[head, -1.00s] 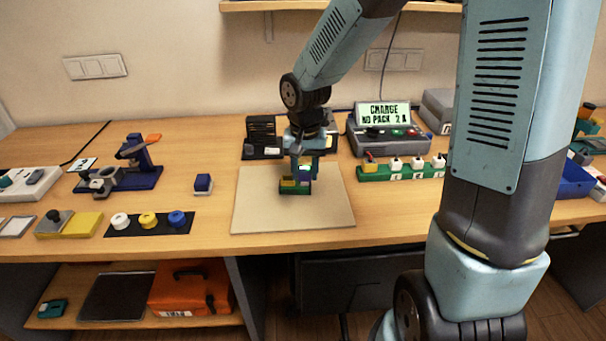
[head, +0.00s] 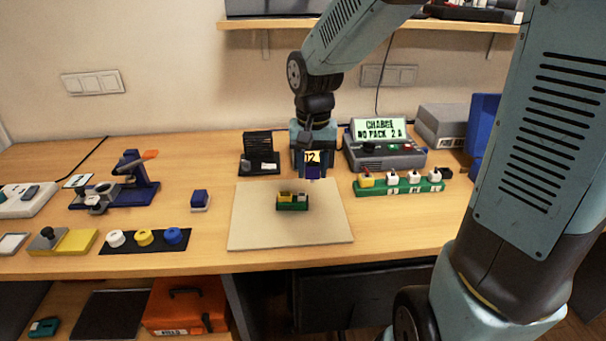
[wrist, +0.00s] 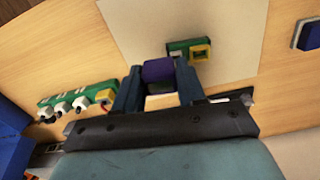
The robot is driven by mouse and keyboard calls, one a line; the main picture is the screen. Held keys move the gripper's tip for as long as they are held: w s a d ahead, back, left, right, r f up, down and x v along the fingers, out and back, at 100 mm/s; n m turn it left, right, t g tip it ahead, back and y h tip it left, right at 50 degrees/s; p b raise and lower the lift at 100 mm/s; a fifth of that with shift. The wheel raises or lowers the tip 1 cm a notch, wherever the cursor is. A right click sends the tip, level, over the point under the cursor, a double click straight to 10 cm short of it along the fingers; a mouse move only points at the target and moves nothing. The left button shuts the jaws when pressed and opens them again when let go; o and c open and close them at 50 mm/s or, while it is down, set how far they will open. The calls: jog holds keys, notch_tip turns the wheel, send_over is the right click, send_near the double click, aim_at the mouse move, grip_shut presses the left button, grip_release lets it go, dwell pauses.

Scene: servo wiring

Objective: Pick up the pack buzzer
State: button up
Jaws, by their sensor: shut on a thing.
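The block also shows purple between the two fingers in the wrist view (wrist: 157,70). The green holder (head: 292,207) sits on the beige mat (head: 265,229), apart from the block, with yellow and grey pieces in it. It also shows in the wrist view (wrist: 178,46). The fingers hide the block's sides.
A charger (head: 385,158) whose screen reads NO PACK 2 A stands at the back right. A green strip (head: 404,188) with several knobs lies in front of it. A black stand (head: 259,158) is at the back left. A small blue block (head: 200,200) lies left of the mat.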

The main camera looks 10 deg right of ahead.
jog(key=s+d+r, duration=0.4)
jog(key=s+r, duration=0.1)
jog(key=s, duration=0.3)
jog(key=shift+s+d, duration=0.2)
jog(key=shift+s, duration=0.2)
